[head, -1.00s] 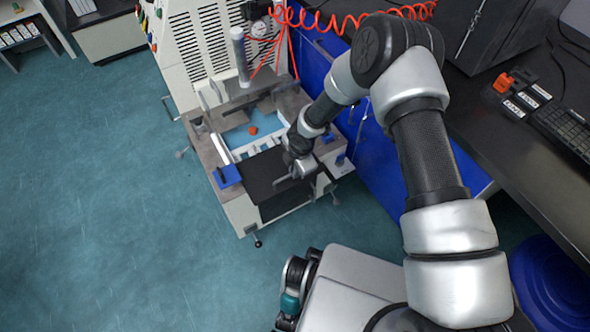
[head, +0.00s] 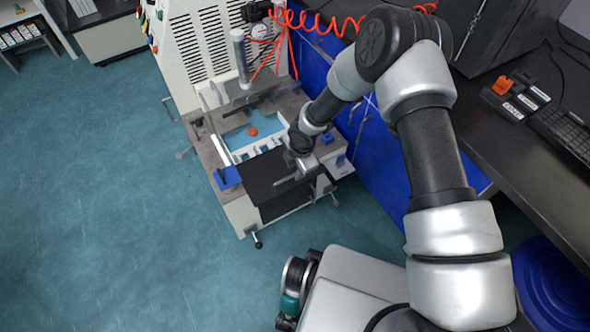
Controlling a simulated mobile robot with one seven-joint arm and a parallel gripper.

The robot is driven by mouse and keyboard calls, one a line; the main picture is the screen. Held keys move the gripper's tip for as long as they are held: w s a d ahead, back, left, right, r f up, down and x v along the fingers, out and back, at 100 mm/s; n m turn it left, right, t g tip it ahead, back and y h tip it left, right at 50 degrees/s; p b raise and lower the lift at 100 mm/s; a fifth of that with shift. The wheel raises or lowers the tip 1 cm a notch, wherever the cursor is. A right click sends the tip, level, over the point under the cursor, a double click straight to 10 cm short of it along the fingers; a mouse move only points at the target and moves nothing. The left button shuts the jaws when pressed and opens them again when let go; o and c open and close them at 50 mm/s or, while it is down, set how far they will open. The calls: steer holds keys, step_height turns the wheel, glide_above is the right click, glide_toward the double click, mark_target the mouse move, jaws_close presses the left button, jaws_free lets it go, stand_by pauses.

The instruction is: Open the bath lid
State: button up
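The rheometer's bath (head: 268,133) is in the head view, a recess with a light blue inside and an orange round piece in it. A flat black panel (head: 262,172) lies at the front of the machine, just in front of the bath; I cannot tell for sure if it is the bath lid. My gripper (head: 287,181) is over the right part of this panel, its fingers pointing left. I cannot tell if it touches the panel or holds an edge or handle. The fingers are too small to tell open from shut.
A vertical grey cylinder (head: 241,58) stands behind the bath. A coiled red hose (head: 335,22) hangs behind. Blue cabinets (head: 372,150) and a dark bench (head: 530,160) are on the right. Open floor lies to the left.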

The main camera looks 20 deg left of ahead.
step_height(320, 180, up, 15)
steer(key=s+d+p, duration=0.2)
steer(key=p, duration=0.1)
steer(key=shift+d+p, duration=0.2)
steer(key=shift+p, duration=0.1)
steer(key=shift+w, duration=0.1)
steer(key=w+d+r+m+t+h, duration=0.3)
steer(key=d+r+m, duration=1)
steer(key=d+r, duration=1)
steer(key=s+d+r+m+t+y, duration=0.1)
steer(key=s+d+r+m, duration=0.4)
steer(key=s+r+m, duration=0.3)
steer(key=s+d+r+m, duration=0.4)
steer(key=s+r+m, duration=0.3)
steer(key=s, duration=0.3)
step_height(320, 180, up, 18)
steer(key=p, duration=1.8)
